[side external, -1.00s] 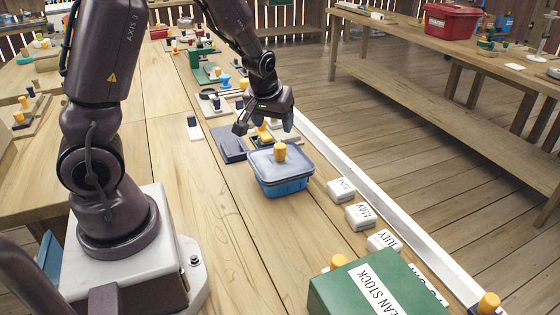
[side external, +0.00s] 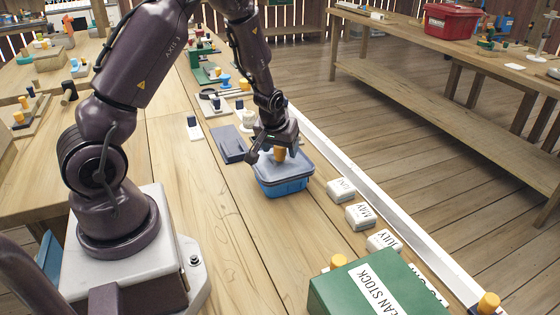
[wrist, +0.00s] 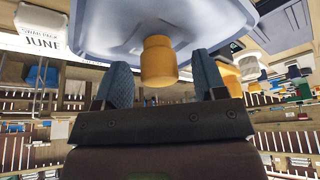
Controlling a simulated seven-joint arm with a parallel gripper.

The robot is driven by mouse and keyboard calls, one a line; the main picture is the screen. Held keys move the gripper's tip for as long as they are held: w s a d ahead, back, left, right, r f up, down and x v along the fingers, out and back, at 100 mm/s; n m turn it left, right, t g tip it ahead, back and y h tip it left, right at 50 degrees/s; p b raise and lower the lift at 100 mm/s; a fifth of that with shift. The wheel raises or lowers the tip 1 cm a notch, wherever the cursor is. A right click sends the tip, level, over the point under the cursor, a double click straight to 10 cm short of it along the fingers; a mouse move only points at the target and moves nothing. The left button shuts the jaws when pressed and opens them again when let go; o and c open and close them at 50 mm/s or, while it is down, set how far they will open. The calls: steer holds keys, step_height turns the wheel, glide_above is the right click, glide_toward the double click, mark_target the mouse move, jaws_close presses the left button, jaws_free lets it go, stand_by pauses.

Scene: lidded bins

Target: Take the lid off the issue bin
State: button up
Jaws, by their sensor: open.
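A blue bin (side external: 285,188) stands on the wooden bench with a grey-blue lid (side external: 299,164) seated on it. The lid has an orange knob (side external: 280,155) in its middle. My gripper (side external: 274,157) is at the lid, with its fingers either side of the knob. In the wrist view the lid (wrist: 110,25) fills the top, and the knob (wrist: 158,62) shows between the two open blue-padded fingers (wrist: 164,85). I cannot tell whether either finger touches the knob. No label naming the bin shows.
A grey-blue tray (side external: 229,144) lies just left of the bin. White month blocks (side external: 359,216) line the bench's right edge, and a green box (side external: 372,287) marked "...AN STOCK" stands in front.

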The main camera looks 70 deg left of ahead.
steer(key=c, duration=1)
steer(key=shift+r, duration=0.1)
steer(key=shift+c, duration=0.2)
